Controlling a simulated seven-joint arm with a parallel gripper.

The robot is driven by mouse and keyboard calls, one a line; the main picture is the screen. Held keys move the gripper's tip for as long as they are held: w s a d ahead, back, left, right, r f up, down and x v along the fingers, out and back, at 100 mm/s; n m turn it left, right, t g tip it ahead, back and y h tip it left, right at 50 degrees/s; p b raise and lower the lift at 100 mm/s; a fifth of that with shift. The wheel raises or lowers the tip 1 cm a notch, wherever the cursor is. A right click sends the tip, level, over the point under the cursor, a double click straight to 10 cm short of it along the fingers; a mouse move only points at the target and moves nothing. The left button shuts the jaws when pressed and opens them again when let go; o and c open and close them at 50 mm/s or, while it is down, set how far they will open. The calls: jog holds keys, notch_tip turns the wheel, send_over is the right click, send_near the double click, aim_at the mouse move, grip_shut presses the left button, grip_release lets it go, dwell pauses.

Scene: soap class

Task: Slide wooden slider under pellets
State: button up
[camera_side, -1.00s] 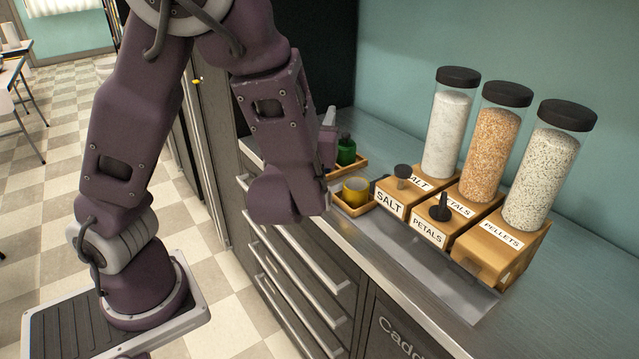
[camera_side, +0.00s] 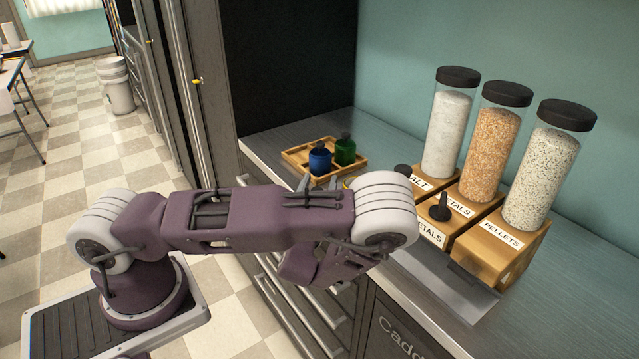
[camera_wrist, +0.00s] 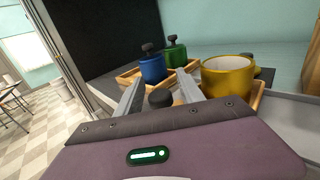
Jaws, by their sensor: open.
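The pellets dispenser (camera_side: 528,180) is a clear, black-lidded jar of speckled pellets on a wooden block labelled PELLETS, at the right end of the row. No dark knob shows on its block. The petals block beside it has a dark upright knob (camera_side: 440,209). I cannot make out a separate wooden slider under the pellets. My gripper (camera_wrist: 160,92) is open in the wrist view, fingers toward the tray. A dark round knob (camera_wrist: 160,98) shows between the fingers; its lower part is hidden, and I cannot tell what it belongs to.
A yellow cup (camera_wrist: 228,76) stands in front of the tray, mostly hidden in the side view. The counter (camera_side: 585,285) right of the dispensers is clear.

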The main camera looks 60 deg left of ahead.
jog(key=shift+w+a, duration=0.1)
jog(key=shift+c, duration=0.3)
grip_shut()
dwell(1.1)
